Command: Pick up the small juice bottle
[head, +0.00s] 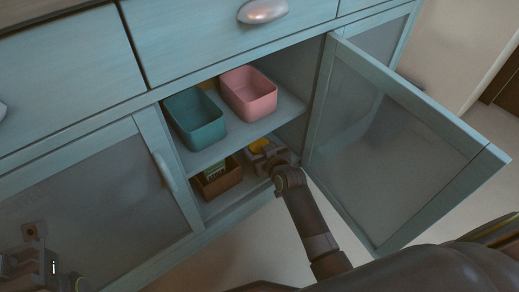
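A small yellow-orange thing (260,146), probably the juice bottle, shows inside the open cabinet on the lower level, under the middle shelf. My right gripper (262,157) reaches in through the opening and is right at it. The gripper covers most of the thing's lower part. I cannot tell whether the fingers are closed on it. My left gripper (28,268) is at the bottom left, in front of the closed cabinet door and away from the opening. Its fingers are not clear enough to judge.
A brown box (222,184) with a green-labelled item (215,170) stands left of my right gripper. A teal bin (196,122) and a pink bin (249,92) sit on the shelf above. The open glass door (400,140) stands right of my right arm.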

